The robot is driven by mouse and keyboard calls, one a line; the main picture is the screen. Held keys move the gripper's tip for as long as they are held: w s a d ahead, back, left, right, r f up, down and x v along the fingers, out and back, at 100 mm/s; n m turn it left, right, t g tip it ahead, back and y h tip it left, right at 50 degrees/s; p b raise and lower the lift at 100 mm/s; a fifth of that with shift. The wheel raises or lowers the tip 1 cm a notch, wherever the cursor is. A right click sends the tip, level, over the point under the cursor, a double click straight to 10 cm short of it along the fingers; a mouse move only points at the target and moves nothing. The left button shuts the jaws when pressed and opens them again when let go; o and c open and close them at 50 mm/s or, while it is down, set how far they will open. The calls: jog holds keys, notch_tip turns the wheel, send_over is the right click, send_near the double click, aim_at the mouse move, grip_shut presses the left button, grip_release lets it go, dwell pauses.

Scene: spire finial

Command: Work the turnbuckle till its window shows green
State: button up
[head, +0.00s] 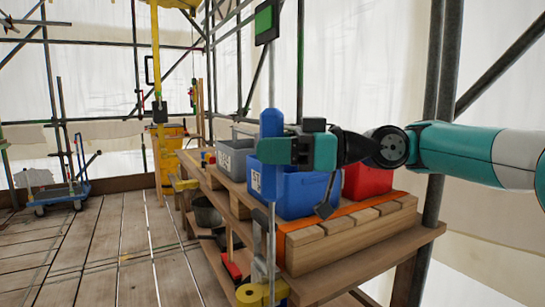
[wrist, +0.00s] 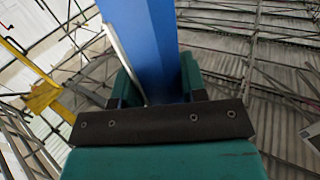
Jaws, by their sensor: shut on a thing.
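The turnbuckle's blue body (head: 271,122) stands upright on a thin grey rod in the head view, in front of the bench. A dark-framed window (head: 266,22) at the top of the rod shows green. My gripper (head: 272,151) comes from the right and is shut around the middle of the blue body. In the wrist view the blue body (wrist: 166,45) runs between the two teal fingers of my gripper (wrist: 158,80). The fingers hide part of the body.
Behind the turnbuckle is a wooden bench (head: 415,240) with a blue bin (head: 300,192), a grey bin (head: 235,157), a red bin (head: 368,182) and stacked timber (head: 350,240). A yellow roll (head: 249,294) is low by the rod. A blue trolley (head: 60,197) stands left; the plank floor between is clear.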

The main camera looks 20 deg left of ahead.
aim_at(271, 13)
dwell(0.3)
jog(key=o, duration=0.9)
notch_tip(271, 13, up, 20)
jog(key=p, duration=1.1)
jog(key=shift+p, duration=0.3)
